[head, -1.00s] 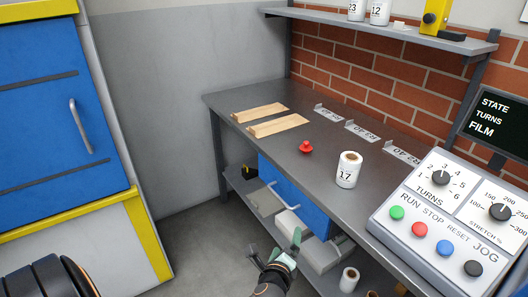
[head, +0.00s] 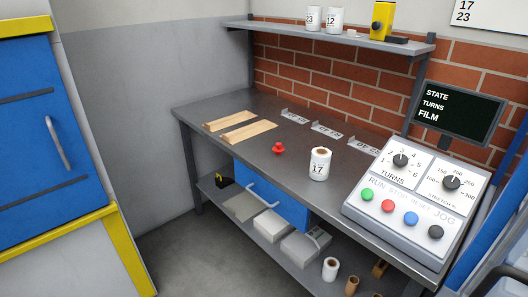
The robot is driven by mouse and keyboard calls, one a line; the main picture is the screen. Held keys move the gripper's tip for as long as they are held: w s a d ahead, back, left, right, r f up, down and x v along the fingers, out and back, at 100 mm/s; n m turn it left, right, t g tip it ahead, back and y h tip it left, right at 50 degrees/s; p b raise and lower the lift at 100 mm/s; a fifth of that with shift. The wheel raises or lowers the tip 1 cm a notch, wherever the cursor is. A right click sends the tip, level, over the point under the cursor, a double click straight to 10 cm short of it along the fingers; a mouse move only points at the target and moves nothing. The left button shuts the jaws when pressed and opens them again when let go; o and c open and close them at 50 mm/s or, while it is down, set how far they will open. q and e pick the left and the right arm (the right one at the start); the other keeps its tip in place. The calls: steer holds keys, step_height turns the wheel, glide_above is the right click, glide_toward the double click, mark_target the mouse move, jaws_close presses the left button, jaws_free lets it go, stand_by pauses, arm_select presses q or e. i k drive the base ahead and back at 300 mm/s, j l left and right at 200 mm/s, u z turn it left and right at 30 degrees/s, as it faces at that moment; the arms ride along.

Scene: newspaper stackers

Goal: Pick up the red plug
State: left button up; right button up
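The red plug (head: 278,148) stands on the grey workbench top (head: 215,158), near the front edge. It is small, with a wider base and a knob on top. A white roll marked 17 (head: 319,164) stands to its right, apart from it. Neither of my grippers shows in the head view now, so nothing is seen touching the plug.
Two wooden strips (head: 249,132) lie left of the plug. Several label brackets (head: 327,130) line the back. A control panel (head: 405,195) fills the right end. Below are a blue drawer (head: 270,192) and a lower shelf holding boxes and rolls. A blue cabinet (head: 45,130) stands left.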

mark_target(278, 148)
steer(key=i+j+z, duration=0.1)
steer(key=j, duration=0.25)
steer(key=i+j, duration=0.3)
steer(key=i+j+z, duration=0.15)
steer(key=j, duration=0.3)
steer(key=i, duration=0.1)
